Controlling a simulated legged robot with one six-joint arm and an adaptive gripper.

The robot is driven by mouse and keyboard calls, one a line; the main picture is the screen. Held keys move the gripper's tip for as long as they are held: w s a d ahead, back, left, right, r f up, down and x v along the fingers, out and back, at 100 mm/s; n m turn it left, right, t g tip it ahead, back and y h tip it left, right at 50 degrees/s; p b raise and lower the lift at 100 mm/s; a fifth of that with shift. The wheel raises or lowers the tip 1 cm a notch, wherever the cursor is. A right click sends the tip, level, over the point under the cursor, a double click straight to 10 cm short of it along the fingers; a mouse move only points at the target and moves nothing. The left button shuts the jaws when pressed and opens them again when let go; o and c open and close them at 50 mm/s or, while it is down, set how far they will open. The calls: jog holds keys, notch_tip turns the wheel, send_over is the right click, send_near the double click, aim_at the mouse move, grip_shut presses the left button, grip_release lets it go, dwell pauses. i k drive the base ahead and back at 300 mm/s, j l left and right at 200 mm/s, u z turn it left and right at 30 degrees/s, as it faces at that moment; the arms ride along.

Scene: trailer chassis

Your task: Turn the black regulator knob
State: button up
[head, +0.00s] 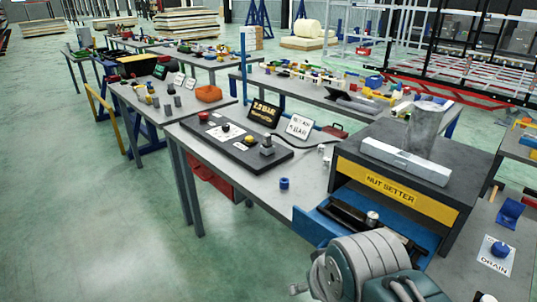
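A black panel (214,140) lies on the grey workbench in the middle of the head view. On it, a small dark knob (226,128) sits on a white round dial; it looks like the black regulator knob, but it is too small to see its setting. A red knob (203,116) is to its left, and a yellow knob (248,140) and a grey block-like fitting (267,147) are to its right. My teal and grey arm shows at the bottom, well apart from the panel. My gripper's fingers cannot be made out.
Two signs, a black one (263,113) and a white one (299,127), stand behind the panel. A "NUT SETTER" box (400,190) with a blue tray (325,229) is at right. A blue cap (284,183) lies in front of the panel. Open floor is at left.

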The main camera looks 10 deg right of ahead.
aim_at(226, 128)
jog(key=i+j, duration=0.2)
jog(key=i, duration=0.25)
jog(key=i+j, duration=0.2)
jog(key=i, duration=0.3)
jog(key=i+j, duration=0.25)
jog(key=i, duration=0.2)
jog(key=i+j+z, duration=0.1)
jog(key=i, duration=0.4)
jog(key=i+j, duration=0.35)
jog(key=i, duration=0.1)
